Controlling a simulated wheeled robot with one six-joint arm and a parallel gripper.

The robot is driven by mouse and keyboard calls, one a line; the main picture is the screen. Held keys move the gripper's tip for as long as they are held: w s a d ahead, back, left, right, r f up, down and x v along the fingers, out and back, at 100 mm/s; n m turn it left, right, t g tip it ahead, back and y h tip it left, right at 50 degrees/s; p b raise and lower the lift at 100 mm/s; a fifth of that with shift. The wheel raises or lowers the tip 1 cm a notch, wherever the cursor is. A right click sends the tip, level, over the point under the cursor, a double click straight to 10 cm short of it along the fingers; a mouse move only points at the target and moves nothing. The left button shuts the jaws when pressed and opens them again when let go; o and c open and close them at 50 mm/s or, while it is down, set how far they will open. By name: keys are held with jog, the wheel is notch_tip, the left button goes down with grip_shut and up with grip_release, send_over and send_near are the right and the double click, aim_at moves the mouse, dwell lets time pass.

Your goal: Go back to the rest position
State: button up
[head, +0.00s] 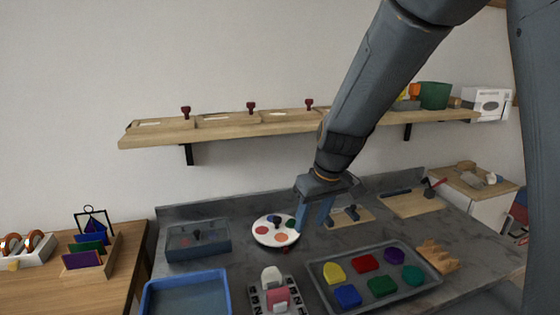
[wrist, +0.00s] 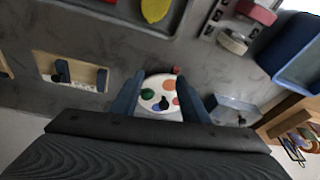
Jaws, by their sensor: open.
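My gripper (head: 316,212) is open, with nothing between its fingers. In the head view it hangs from the arm, pointing down above the grey worktop (head: 210,278), beside the right edge of the round white palette (head: 262,240). In the wrist view my two fingers (wrist: 160,95) frame the palette (wrist: 150,83), which carries several coloured spots and a small dark knob. The fingers appear above the palette; the exact height is unclear.
A grey tray (head: 318,277) with several coloured blocks, a blue bin (head: 150,304) and a grey box (head: 180,250) stand around the palette. A wooden wall shelf (head: 225,132) runs behind my arm. A wooden table (head: 110,279) with racks is at left.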

jog(key=s+d+f+m, duration=0.1)
jog(key=s+d, duration=0.2)
jog(key=s, duration=0.4)
jog(key=s+d+f+m+g+h, duration=0.1)
jog(key=s+d+m, duration=0.1)
jog(key=s+d, duration=0.2)
jog(key=s+d+f+m+g, duration=0.1)
jog(key=s+d, duration=0.3)
jog(key=s, duration=0.5)
jog(key=shift+s+f+m+h, duration=0.2)
jog(key=shift+s+m+h, duration=0.15)
jog(key=shift+m, duration=0.25)
